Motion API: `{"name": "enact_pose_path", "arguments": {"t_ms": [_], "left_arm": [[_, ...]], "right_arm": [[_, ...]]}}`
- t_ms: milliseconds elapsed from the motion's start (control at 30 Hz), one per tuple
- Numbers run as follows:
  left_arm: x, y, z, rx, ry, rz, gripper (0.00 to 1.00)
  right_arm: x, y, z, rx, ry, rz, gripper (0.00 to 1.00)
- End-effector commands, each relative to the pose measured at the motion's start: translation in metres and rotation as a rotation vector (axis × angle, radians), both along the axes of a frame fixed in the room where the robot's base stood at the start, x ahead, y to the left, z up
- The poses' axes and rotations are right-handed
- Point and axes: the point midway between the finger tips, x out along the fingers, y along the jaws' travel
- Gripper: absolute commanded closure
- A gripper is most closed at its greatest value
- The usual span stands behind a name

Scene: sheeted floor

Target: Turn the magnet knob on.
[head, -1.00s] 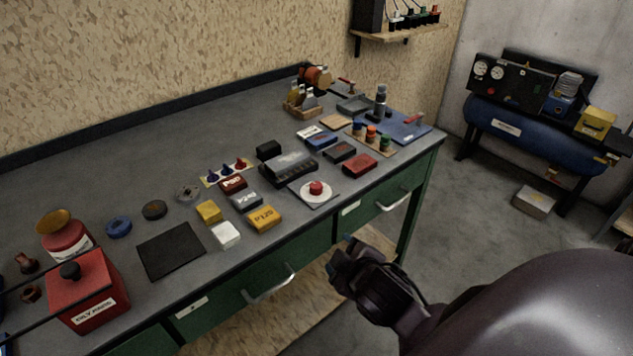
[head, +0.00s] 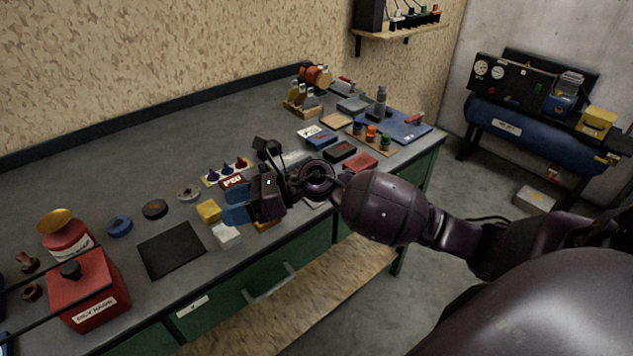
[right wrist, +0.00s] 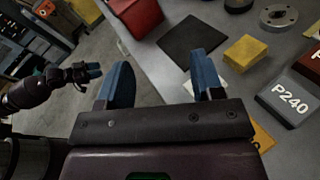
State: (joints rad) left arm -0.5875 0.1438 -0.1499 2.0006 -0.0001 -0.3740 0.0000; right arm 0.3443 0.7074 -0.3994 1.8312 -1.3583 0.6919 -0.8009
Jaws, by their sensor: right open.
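I cannot make out a label that marks the magnet knob. The red round knob on a white plate is now hidden behind my right wrist; only an edge of the plate shows. My right gripper (head: 237,207) is open and empty above the front of the bench, over the white block (head: 226,234) and near the yellow block (head: 208,211). In the right wrist view its two blue fingers (right wrist: 162,78) are apart with nothing between them. My left gripper (right wrist: 92,72) shows at the left of that view, too small to tell its jaws.
The grey bench (head: 120,173) is crowded with small things. A black mat (head: 172,250) and a red can (head: 88,295) lie to the left. A grey flanged disc (head: 188,193) and sanding blocks are near the gripper. A tool board (head: 405,128) is at the far right.

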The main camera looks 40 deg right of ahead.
Motion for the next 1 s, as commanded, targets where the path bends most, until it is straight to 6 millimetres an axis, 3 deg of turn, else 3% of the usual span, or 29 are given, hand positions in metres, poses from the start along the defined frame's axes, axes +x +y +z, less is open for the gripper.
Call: {"name": "enact_pose_path", "arguments": {"t_ms": [167, 267, 500, 600, 800, 1000], "left_arm": [[-0.003, 0.001, -0.001, 0.000, 0.006, 0.002, 0.57], [-0.005, 0.001, -0.002, 0.001, 0.010, 0.003, 0.57], [-0.009, 0.001, -0.004, 0.001, 0.017, 0.005, 0.57], [-0.009, 0.001, -0.004, 0.001, 0.016, 0.005, 0.57], [-0.006, 0.001, -0.003, 0.000, 0.011, 0.004, 0.57], [-0.001, 0.000, -0.001, 0.000, 0.001, 0.000, 0.57]], "right_arm": [[0.020, -0.039, -0.022, -0.454, -0.100, 0.218, 0.39], [0.032, -0.076, -0.028, -0.707, -0.114, 0.327, 0.39], [0.053, -0.175, -0.010, -1.191, -0.028, 0.512, 0.39], [0.056, -0.204, 0.002, -1.306, 0.022, 0.553, 0.39], [0.056, -0.228, 0.011, -1.397, 0.077, 0.585, 0.39], [0.056, -0.228, -0.010, -1.397, 0.082, 0.587, 0.39]]}}
